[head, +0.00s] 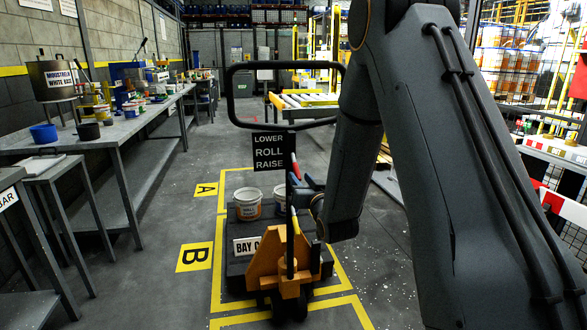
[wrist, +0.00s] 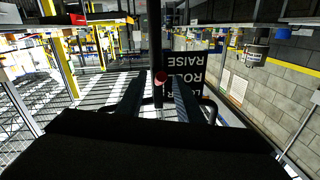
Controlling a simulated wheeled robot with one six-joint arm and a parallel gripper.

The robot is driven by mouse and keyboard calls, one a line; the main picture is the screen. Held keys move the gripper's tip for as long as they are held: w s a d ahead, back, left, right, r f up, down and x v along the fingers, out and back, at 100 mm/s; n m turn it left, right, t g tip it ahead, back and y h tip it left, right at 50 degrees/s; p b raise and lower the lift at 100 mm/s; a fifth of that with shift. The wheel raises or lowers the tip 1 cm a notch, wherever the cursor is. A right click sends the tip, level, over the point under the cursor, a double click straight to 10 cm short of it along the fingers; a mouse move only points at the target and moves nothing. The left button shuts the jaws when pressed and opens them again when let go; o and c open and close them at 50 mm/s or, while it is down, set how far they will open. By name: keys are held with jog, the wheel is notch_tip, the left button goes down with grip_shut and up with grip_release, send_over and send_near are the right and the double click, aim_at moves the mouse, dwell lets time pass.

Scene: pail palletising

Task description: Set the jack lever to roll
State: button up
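The pallet jack (head: 285,268) has a yellow-orange body and a black loop handle (head: 233,97). A black sign (head: 271,151) on it reads LOWER, ROLL, RAISE from top to bottom; it shows upside down in the wrist view (wrist: 186,60). The jack lever has a red tip (head: 295,166), just right of the sign. My gripper (head: 308,187) is beside the lever. In the wrist view, the red tip (wrist: 160,77) shows between the two dark fingers of my gripper (wrist: 158,98), with gaps on both sides. The tip appears near the ROLL line, but the exact setting is unclear.
A workbench (head: 110,130) runs along the left. A roller conveyor (head: 302,101) is behind. A red-white barrier (head: 560,205) is at right.

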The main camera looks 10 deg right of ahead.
aim_at(295, 166)
jog(key=w, duration=0.7)
jog(key=shift+w+a, duration=0.35)
jog(key=shift+a, duration=0.05)
grip_shut()
